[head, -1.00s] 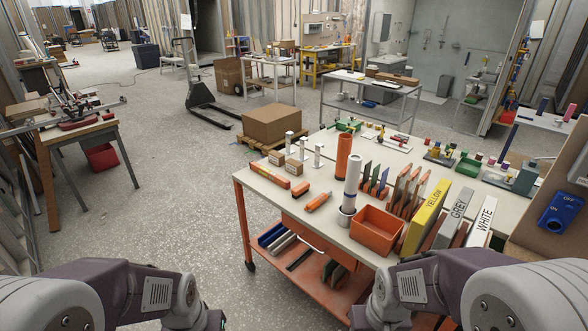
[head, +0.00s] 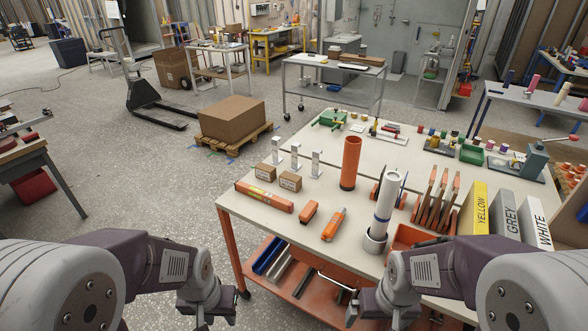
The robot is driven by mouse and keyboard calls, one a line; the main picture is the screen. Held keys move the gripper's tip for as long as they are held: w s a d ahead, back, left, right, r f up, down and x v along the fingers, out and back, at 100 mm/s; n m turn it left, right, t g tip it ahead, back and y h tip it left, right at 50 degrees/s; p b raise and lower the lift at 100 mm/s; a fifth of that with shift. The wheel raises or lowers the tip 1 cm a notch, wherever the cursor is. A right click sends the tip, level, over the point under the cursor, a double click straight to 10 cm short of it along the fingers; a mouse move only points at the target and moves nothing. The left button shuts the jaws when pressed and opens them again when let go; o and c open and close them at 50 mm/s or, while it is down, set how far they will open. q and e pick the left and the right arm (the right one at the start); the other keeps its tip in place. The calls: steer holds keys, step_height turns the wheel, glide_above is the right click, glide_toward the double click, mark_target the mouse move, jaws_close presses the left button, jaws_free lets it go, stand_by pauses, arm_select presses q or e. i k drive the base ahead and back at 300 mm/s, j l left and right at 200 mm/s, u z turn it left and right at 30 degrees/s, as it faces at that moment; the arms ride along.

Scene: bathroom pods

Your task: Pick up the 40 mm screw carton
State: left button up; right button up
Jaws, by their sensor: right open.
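Two small brown cartons stand side by side near the far left edge of the workbench, a left carton (head: 265,172) and a right carton (head: 290,181). Their labels are too small to read, so I cannot tell which is the 40 mm one. My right gripper (head: 375,312) is open and empty, low at the bottom of the view in front of the bench. My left gripper (head: 205,318) is at the bottom edge, left of the bench and largely cut off; its jaws cannot be made out. Both are well apart from the cartons.
White-and-grey upright posts (head: 296,155) stand behind the cartons. An orange long box (head: 264,196), an orange tube (head: 350,163) and a white roll (head: 386,200) are nearby on the bench. A lower shelf (head: 312,310) holds bars.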

mark_target(293, 182)
steer(key=i+j+z, duration=0.15)
steer(key=j, duration=0.35)
steer(key=i+j+z, duration=0.2)
steer(key=j, duration=0.35)
steer(key=i+j+z, duration=0.15)
steer(key=j, duration=0.4)
steer(key=i+j+z, duration=0.2)
steer(key=j, duration=0.35)
steer(key=i+j+z, duration=0.15)
steer(key=j, duration=0.45)
steer(key=j+z, duration=0.2)
steer(key=j, duration=0.4)
steer(key=i, duration=0.05)
